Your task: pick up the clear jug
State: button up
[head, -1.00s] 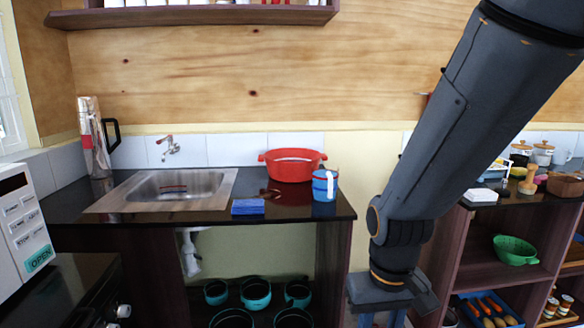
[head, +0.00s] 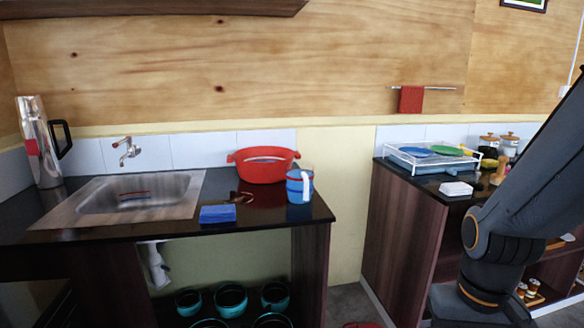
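A tall jug (head: 38,143) with a shiny, silvery or see-through body and a black handle on its right side stands upright on the dark counter, at the left behind the sink. I cannot tell for sure that it is clear. My gripper (head: 478,311) hangs at the bottom right, far from the jug and on the other side of the sink counter. The bottom edge cuts it off and its fingertips are hidden, so its opening does not show.
Near the jug are the sink (head: 135,194) and tap (head: 126,148). A red pot (head: 263,166), blue mug (head: 300,187) and blue sponge (head: 217,214) sit farther right. A dish rack (head: 428,160) stands on the right counter. A floor gap separates the counters.

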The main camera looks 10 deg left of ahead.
aim_at(299, 176)
jog(key=k, duration=0.6)
jog(key=u, duration=0.75)
jog(key=i, duration=0.5)
